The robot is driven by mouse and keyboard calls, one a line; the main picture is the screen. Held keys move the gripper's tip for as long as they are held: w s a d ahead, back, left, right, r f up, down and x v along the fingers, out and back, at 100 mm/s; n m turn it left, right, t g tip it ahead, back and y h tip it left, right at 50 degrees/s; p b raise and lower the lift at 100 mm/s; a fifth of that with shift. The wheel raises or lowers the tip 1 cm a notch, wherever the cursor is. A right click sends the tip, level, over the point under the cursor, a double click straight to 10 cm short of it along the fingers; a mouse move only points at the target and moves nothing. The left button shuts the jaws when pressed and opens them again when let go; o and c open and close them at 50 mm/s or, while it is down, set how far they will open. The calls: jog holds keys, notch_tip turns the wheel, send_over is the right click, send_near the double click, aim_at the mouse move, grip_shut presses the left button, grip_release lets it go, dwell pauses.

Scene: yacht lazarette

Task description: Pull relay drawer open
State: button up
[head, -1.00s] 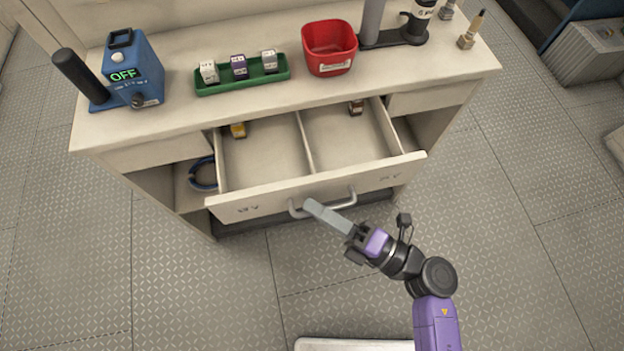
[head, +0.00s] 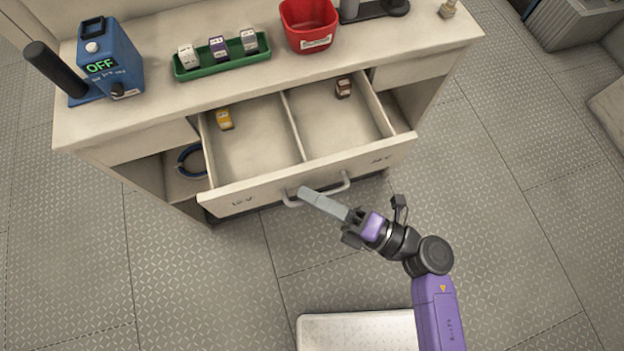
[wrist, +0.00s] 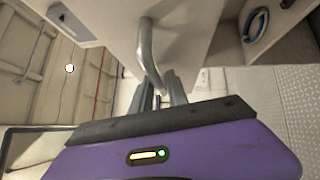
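The cream relay drawer (head: 350,163) stands well out of the cabinet. Its inside is split by a divider, with a yellow relay (head: 225,119) in the left compartment and a brown relay (head: 343,88) in the right one. A grey bar handle (head: 346,182) is on its front. My gripper (head: 304,194) is at the left part of the handle. In the wrist view the two fingers (wrist: 159,90) stand close on either side of the handle bar (wrist: 146,45), shut on it. The fingertips' contact is partly hidden.
On the cabinet top (head: 130,128) stand a blue device reading OFF (head: 108,60), a green tray (head: 222,65) with three relays, and a red bin (head: 309,27). A blue coil (head: 190,160) lies in the left cubby. The floor in front is mostly clear.

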jog(key=v, duration=0.7)
jog(key=shift+s+d+b, duration=0.25)
jog(key=shift+d+b, duration=0.1)
jog(key=shift+b, duration=0.1)
